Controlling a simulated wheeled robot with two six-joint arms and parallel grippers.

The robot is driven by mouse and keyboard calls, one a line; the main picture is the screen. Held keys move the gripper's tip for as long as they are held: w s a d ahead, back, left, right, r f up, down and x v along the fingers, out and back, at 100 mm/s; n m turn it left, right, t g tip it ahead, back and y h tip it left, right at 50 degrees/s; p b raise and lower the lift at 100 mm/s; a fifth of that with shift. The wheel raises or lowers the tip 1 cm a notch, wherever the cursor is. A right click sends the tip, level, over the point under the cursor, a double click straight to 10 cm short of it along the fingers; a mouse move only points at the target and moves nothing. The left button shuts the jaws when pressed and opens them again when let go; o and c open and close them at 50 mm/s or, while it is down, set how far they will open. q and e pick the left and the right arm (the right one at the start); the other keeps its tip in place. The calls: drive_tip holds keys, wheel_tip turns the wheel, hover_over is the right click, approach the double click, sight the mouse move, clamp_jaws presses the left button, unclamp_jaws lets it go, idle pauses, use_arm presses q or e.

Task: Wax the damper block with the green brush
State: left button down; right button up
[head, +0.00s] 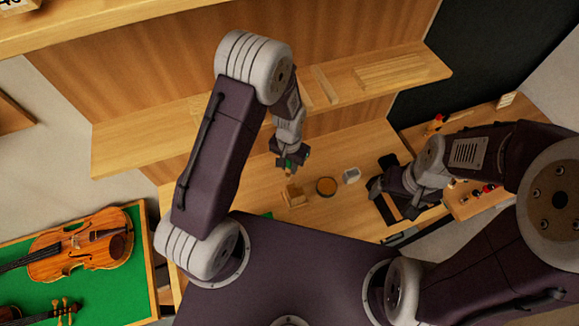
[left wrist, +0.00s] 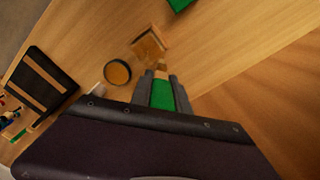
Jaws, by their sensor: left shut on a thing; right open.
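My left gripper (head: 290,160) is shut on the green brush (left wrist: 163,96), and its pale tip points away from the jaws in the left wrist view. The small wooden damper block (head: 294,197) stands on the bench; it also shows in the left wrist view (left wrist: 149,44), just beyond the brush tip. I cannot tell whether they touch. A round dark tin of amber wax (head: 326,187) sits to the right of the block; it also shows in the left wrist view (left wrist: 117,73). My right gripper (head: 377,190) is open and empty, to the right of the tin.
A small pale object (head: 351,175) stands right of the tin. A shelf (head: 150,133) overhangs the back. A violin (head: 82,245) lies on green cloth at left.

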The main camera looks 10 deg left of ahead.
use_arm(q)
drive_tip(key=r+p, duration=0.1)
drive_tip(key=r, duration=0.1)
drive_tip(key=shift+w+r+p, duration=0.2)
drive_tip(key=shift+r+p, duration=0.2)
drive_tip(key=shift+r, duration=0.3)
drive_tip(key=shift+s+r+p, duration=0.15)
drive_tip(key=shift+r+p, duration=0.1)
drive_tip(key=shift+p, duration=0.15)
drive_tip(key=shift+f, duration=0.1)
